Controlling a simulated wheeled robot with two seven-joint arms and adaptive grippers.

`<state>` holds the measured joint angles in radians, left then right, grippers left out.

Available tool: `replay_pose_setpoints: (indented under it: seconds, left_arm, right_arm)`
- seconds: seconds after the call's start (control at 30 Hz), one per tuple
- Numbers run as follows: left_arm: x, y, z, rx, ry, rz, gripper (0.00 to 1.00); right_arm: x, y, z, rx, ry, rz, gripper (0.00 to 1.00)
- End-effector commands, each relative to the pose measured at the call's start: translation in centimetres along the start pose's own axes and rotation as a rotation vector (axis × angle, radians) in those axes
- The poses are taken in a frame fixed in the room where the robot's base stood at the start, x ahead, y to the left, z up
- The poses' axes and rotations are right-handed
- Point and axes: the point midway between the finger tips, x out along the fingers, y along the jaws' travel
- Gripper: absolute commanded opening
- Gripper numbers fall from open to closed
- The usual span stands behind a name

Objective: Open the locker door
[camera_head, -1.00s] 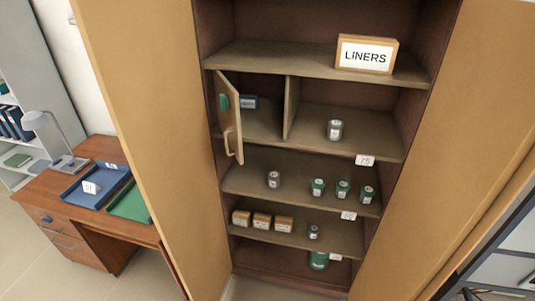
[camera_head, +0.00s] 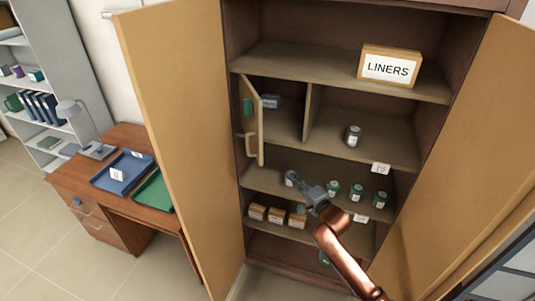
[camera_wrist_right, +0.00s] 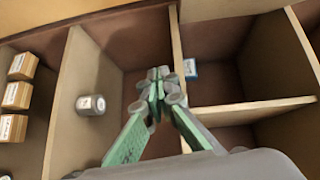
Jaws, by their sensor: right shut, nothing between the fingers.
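The small locker door (camera_head: 256,125) stands ajar at the left of the cabinet's second compartment row in the head view. It has a pale handle (camera_head: 252,146) on its outer face. A blue-labelled box (camera_head: 269,102) sits in the compartment behind it; a blue-and-white box also shows in the wrist view (camera_wrist_right: 191,69). My right gripper (camera_head: 292,179) is below and right of the door, in front of the shelf beneath, apart from the handle. Its fingers (camera_wrist_right: 157,80) are together and empty. I cannot clearly pick out the door in the wrist view. My left gripper is not in view.
Tall cabinet doors stand wide open at left (camera_head: 185,130) and right (camera_head: 455,160). Green-labelled jars (camera_head: 357,192) stand right of my gripper, and small cardboard boxes (camera_head: 277,215) below. A grey jar (camera_wrist_right: 91,104) is beside the fingers in the wrist view. A desk (camera_head: 128,138) is at left.

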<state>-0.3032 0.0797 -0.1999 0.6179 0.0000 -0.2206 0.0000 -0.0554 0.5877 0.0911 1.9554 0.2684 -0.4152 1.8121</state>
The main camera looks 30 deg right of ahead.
Motion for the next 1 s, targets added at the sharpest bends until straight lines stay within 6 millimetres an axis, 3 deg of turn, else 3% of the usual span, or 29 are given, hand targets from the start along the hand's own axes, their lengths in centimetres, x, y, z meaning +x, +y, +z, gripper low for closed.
replay_pose_setpoints:
  seconds: [0.03,0.1,0.2,0.37,0.77,1.0]
  left_arm:
    - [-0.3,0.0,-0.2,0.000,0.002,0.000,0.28]
    - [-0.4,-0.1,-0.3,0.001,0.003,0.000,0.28]
    - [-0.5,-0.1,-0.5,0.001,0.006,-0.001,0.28]
    - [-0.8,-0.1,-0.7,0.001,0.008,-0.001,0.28]
    - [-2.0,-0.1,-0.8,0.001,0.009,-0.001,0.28]
    - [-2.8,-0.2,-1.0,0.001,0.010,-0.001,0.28]
  right_arm:
    - [-0.3,-2.8,0.4,0.030,-0.014,-0.034,0.00]
    - [-0.6,-5.1,0.9,0.067,-0.027,-0.063,0.00]
    - [-0.6,-6.7,1.2,0.093,-0.038,-0.084,0.00]
    - [1.1,-7.2,1.3,0.100,-0.039,-0.087,0.00]
    - [9.1,-7.9,1.5,0.097,-0.038,-0.087,0.00]
    - [9.7,-8.1,4.7,0.098,-0.040,-0.086,0.00]
